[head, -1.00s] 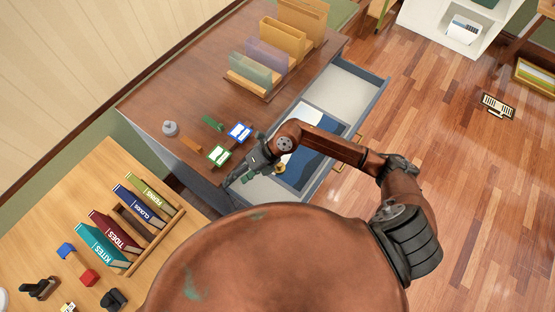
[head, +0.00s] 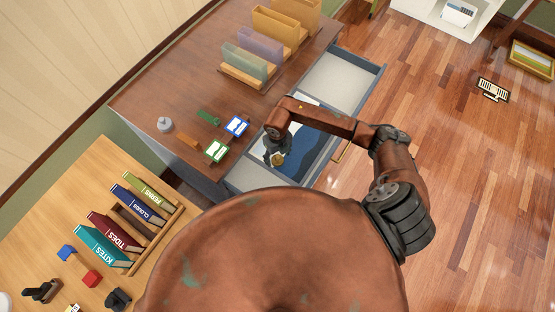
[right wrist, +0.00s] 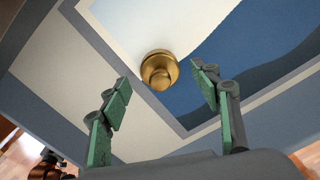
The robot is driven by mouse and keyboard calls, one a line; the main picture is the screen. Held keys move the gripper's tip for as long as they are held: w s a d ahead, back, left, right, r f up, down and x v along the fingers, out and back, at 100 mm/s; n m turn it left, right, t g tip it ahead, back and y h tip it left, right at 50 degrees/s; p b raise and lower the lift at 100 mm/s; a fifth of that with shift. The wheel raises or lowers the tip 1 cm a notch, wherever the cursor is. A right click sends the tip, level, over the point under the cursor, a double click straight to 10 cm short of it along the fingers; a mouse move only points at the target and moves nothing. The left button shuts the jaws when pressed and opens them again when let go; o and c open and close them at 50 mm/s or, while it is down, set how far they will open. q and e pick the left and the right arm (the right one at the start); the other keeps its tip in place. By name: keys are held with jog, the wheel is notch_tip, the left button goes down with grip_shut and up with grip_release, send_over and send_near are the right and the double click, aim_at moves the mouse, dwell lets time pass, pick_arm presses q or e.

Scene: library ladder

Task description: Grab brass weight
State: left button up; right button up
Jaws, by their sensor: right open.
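The brass weight (right wrist: 158,70) is a round, knobbed gold-coloured piece. In the right wrist view it stands on a blue and white sheet (right wrist: 245,50) inside the open drawer. In the head view the weight (head: 278,158) is partly covered by my right gripper (head: 275,155). In the right wrist view my right gripper (right wrist: 165,100) is open, with green-padded fingers spread to either side. The weight lies beyond the fingertips, near the middle of the gap, and nothing is held. My left gripper is not in view.
The open drawer (head: 374,82) juts from the brown cabinet (head: 150,95). On the cabinet top are a grey weight-like piece (head: 165,124), small cards (head: 236,126) and a file rack (head: 245,75). A lower table with books (head: 102,240) stands at the left.

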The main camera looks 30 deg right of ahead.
jog(key=shift+f, duration=0.65)
grip_shut()
